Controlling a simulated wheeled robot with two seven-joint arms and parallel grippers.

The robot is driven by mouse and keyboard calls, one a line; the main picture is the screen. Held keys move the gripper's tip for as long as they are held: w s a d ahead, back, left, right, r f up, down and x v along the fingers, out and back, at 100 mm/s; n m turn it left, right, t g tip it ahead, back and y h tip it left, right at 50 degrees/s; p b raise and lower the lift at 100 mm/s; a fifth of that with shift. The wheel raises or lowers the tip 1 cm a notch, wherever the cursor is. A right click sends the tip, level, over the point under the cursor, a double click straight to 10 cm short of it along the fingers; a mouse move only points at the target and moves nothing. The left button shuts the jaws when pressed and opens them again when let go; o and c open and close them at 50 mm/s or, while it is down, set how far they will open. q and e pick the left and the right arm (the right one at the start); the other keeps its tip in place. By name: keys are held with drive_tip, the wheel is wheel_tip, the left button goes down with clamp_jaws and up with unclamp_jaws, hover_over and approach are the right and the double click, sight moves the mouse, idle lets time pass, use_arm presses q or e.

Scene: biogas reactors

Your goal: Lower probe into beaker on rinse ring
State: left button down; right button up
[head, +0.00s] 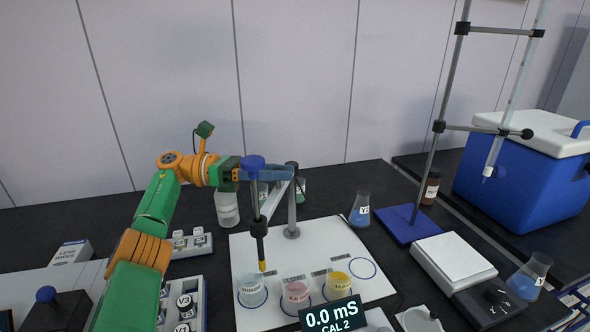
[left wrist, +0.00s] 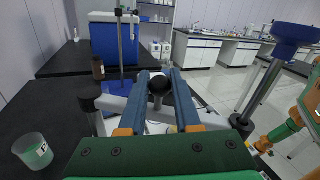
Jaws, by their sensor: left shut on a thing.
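The probe (head: 259,228) has a blue cap, a dark body and a yellow-orange tip. It hangs nearly upright from a grey stand arm (head: 272,200). Its tip appears at the far rim of the clear beaker (head: 252,292) in the leftmost ring; I cannot tell whether it is above or just inside. The blue cap also shows at the right of the left wrist view (left wrist: 291,34). My left gripper (head: 285,173) is behind the probe, at the top of the stand. In the left wrist view, its fingers are shut on a black knob (left wrist: 160,83). My right gripper is not in view.
A pink beaker (head: 295,297) and a yellow beaker (head: 338,286) stand on the white board (head: 330,240); the ring (head: 362,268) at right is empty. A flask (head: 360,210), a blue-based stand (head: 409,227) and a scale (head: 455,258) stand to the right. A meter (head: 332,315) reads 0.0 mS.

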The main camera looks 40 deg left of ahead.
sight(277, 193)
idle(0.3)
use_arm(q)
drive_tip(key=c, duration=0.6)
unclamp_jaws()
wheel_tip(277, 193, up, 3)
drive_tip(key=shift+a+r, duration=0.1)
drive_tip(key=shift+r, duration=0.05)
drive_tip(key=shift+s+d+r+b, duration=0.65)
drive_tip(key=shift+s+b, duration=0.15)
drive_tip(key=shift+b, duration=0.15)
drive_tip(key=s+d+r+b, duration=0.1)
drive_tip(key=s+d+r, duration=0.1)
drive_tip(key=s, duration=0.1)
drive_tip(key=s+d+r+b, duration=0.1)
drive_tip(key=s+d+r, duration=0.2)
drive_tip(key=s+d+r+b, duration=0.1)
drive_tip(key=s+d+r, duration=0.1)
drive_tip(key=s+r, duration=0.1)
drive_tip(key=shift+s+d+r, duration=0.15)
drive_tip(key=shift+s, duration=0.15)
